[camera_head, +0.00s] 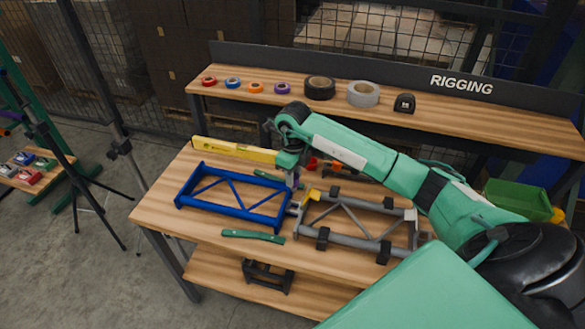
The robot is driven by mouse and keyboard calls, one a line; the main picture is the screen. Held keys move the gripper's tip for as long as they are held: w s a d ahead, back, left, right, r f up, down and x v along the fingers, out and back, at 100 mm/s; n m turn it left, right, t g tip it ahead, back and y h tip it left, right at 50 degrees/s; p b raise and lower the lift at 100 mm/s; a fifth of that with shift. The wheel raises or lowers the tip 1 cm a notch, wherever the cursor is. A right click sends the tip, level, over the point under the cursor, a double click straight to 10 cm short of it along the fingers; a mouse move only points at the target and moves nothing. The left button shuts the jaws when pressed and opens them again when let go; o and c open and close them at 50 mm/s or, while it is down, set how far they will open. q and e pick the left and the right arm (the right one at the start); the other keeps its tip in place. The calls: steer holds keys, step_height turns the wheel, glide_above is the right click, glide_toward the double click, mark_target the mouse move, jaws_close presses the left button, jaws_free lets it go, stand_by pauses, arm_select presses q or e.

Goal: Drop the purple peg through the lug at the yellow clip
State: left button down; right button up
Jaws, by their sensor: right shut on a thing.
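My right gripper (292,181) points down at the joint between a blue truss frame (232,206) and a grey truss frame (345,239). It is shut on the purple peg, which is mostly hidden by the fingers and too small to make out. Light grey lug parts (294,209) show between the two frames, below the gripper. I cannot tell whether the peg touches the lug. My left gripper is not in view.
A green bin (522,200) is at right. The table's front left is clear.

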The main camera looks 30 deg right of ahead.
mark_target(294, 190)
steer(key=shift+d+f, duration=0.1)
steer(key=shift+f, duration=0.25)
steer(key=shift+f+b, duration=0.8)
steer(key=shift+f, duration=0.35)
steer(key=shift+f+b, duration=1.15)
steer(key=shift+f, duration=0.85)
steer(key=shift+f+b, duration=1.25)
steer(key=shift+f, duration=0.3)
steer(key=o, duration=1.1)
steer(key=shift+c, duration=0.2)
